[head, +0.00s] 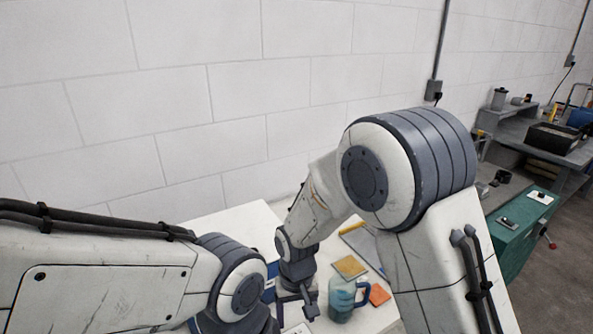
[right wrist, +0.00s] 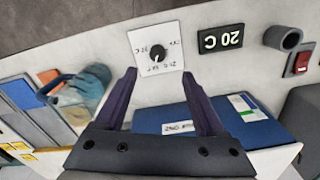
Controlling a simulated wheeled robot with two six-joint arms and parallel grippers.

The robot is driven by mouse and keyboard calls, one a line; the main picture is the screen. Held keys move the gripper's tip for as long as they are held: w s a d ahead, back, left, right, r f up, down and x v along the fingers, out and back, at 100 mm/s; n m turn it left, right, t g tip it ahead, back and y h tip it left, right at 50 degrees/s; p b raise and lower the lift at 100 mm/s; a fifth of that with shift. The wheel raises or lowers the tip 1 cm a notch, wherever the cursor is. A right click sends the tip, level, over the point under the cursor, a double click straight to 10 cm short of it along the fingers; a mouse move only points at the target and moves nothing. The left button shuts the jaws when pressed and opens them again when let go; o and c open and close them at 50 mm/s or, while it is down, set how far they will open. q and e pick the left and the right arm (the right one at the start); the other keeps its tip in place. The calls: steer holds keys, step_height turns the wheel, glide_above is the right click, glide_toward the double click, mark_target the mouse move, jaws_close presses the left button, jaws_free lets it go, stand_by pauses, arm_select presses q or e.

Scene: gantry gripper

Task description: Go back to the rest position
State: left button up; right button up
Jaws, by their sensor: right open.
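My right gripper (head: 295,308) is low over the white table in the head view, at the end of an arm that bends down from the right. In the right wrist view the right gripper (right wrist: 160,73) has its two dark fingers wide apart with nothing held between them. A white plate with a black dial (right wrist: 158,56) shows beyond the fingertips. My left arm comes in from the left in the head view and runs down past the bottom edge; its gripper is out of the picture.
A green box (head: 518,236) is at the far right.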

steer(key=s+d+r+n, duration=0.2)
steer(key=s+r, duration=0.4)
steer(key=s, duration=0.3)
steer(key=s+d+r+n+y, duration=0.1)
steer(key=s+d+r+n, duration=0.1)
steer(key=s+r, duration=0.5)
steer(key=s, duration=0.3)
steer(key=shift+d+r+n, duration=0.2)
steer(key=shift+d+n, duration=0.1)
steer(key=shift+d, duration=0.1)
steer(key=shift+s, duration=0.1)
